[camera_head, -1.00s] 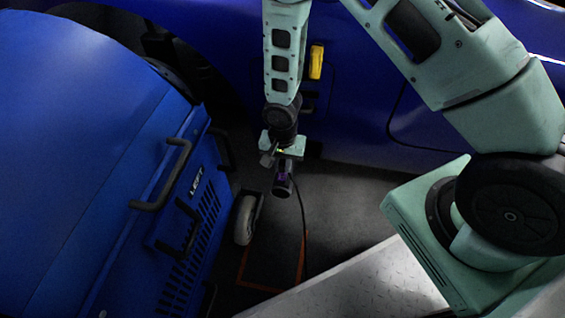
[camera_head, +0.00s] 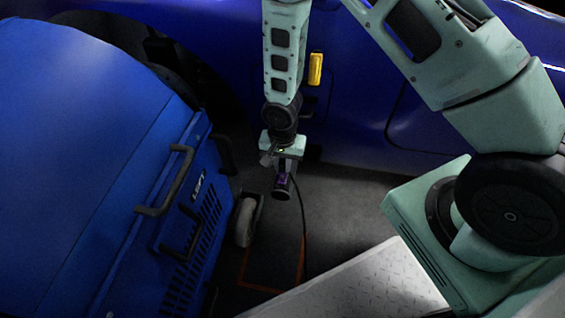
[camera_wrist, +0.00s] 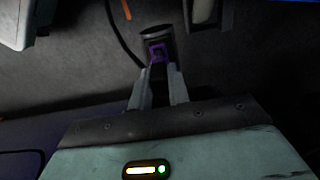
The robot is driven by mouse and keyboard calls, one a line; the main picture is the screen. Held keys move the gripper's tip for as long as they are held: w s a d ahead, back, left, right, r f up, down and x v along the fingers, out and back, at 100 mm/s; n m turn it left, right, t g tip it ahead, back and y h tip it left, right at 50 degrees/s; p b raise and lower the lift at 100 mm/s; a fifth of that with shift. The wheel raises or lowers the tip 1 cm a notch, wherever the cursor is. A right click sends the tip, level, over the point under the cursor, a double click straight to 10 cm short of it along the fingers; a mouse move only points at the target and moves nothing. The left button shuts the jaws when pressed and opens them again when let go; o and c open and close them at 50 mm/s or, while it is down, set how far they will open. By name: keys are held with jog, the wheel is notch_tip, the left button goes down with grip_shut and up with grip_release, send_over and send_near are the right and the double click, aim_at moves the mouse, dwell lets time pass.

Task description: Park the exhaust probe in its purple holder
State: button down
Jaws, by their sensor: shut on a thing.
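My gripper (camera_head: 283,168) is shut on the exhaust probe (camera_head: 282,192), a short black cylinder with a purple part near the fingertips. The probe hangs below my gripper above the dark floor, beside the blue car. A black cable runs down from it. I see no separate purple holder in either view.
The blue car (camera_head: 360,120) is behind my gripper. A metal tread plate (camera_head: 365,285) lies in front. Orange lines mark the floor between.

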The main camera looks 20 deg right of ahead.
jog(key=shift+r+p, duration=1.25)
jog(key=shift+r, duration=0.35)
